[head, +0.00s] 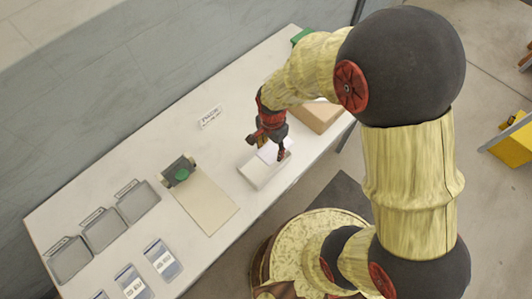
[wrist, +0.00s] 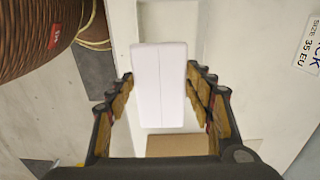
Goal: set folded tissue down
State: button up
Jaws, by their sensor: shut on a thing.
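The folded tissue (wrist: 159,88) is a white, upright-looking rectangle with a crease down its middle. My gripper (wrist: 160,80) is shut on it, with one finger at each long side. In the head view my gripper (head: 272,150) hangs over the white open box (head: 256,182), with the pale tissue (head: 268,153) just under the fingers. The box also shows behind the tissue in the wrist view (wrist: 175,18). I cannot tell whether the tissue touches the box floor.
A brown cardboard box (head: 322,116) stands beyond the gripper on the white table. A beige board with a small green-topped device (head: 180,172), wire-handled grey trays (head: 103,230) and several labelled packets (head: 160,260) lie to the left. A label card (head: 210,117) lies near the wall.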

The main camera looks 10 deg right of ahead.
aim_at(267, 147)
jog(key=shift+w+a+f, duration=0.3)
jog(key=shift+w+f, duration=0.1)
jog(key=shift+f, duration=0.2)
jog(key=shift+w+a+f, duration=0.25)
jog(key=shift+w+f, duration=0.15)
jog(key=shift+f, duration=0.2)
jog(key=shift+w+f+b, duration=0.15)
jog(key=shift+f+b, duration=0.4)
jog(key=shift+f, duration=1.1)
jog(key=shift+f, duration=0.1)
jog(key=shift+f+b, duration=0.3)
jog(key=shift+f, duration=0.05)
jog(key=shift+f, duration=0.2)
jog(key=o, duration=0.7)
jog(key=shift+o, duration=0.6)
